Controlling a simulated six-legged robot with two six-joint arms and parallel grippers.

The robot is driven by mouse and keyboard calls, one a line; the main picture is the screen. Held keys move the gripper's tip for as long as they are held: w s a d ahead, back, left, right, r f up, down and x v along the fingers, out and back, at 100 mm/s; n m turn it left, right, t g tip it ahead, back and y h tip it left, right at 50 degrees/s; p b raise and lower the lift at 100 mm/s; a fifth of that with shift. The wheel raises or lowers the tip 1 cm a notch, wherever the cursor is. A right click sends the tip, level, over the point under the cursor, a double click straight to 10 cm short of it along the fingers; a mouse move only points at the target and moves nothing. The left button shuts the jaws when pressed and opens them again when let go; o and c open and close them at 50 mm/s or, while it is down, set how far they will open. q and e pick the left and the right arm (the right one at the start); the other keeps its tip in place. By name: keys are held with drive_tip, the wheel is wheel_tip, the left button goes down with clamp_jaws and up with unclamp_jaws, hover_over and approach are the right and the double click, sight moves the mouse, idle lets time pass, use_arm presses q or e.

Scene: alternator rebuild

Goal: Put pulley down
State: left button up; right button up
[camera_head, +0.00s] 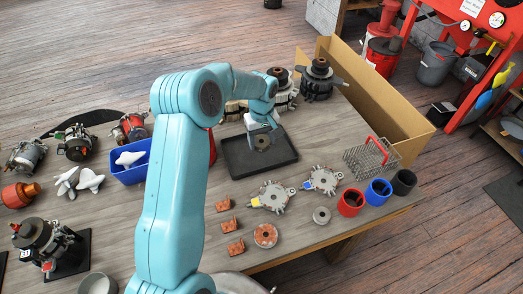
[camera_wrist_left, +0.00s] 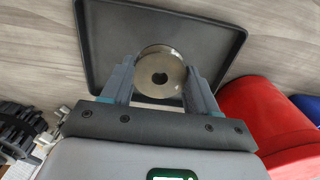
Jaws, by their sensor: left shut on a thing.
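The pulley (camera_wrist_left: 150,62) is a round metal disc with a dark centre hole. My left gripper (camera_wrist_left: 160,80) is shut on it, with one finger on each side. In the head view my left gripper (camera_head: 261,128) points down over the black tray (camera_head: 285,160), and the pulley (camera_head: 262,141) shows small at its fingertips. In the wrist view the flat tray (camera_wrist_left: 108,28) lies behind the pulley. I cannot tell whether the pulley touches the tray. My right gripper is not in view.
A blue bin (camera_head: 130,175) stands left of my arm. Alternator housings (camera_head: 272,196) and copper-coloured parts lie in front of the tray. A wire basket (camera_head: 370,158) and red, blue and black cups (camera_head: 351,202) stand to the right. The tray's visible floor is otherwise bare.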

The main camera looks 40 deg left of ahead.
sight(262, 159)
use_arm(q)
wheel_tip(262, 159, down, 2)
drive_tip(key=shift+s+f, duration=0.1)
drive_tip(key=shift+s, duration=0.05)
wheel_tip(262, 159, down, 4)
drive_tip(key=shift+f+p, duration=0.1)
drive_tip(key=shift+p, duration=0.4)
drive_tip(key=shift+f, duration=0.2)
drive_tip(key=shift+f+b, duration=0.2)
drive_tip(key=shift+b, duration=0.15)
drive_tip(key=o, duration=1.2)
drive_tip(key=shift+r, duration=0.1)
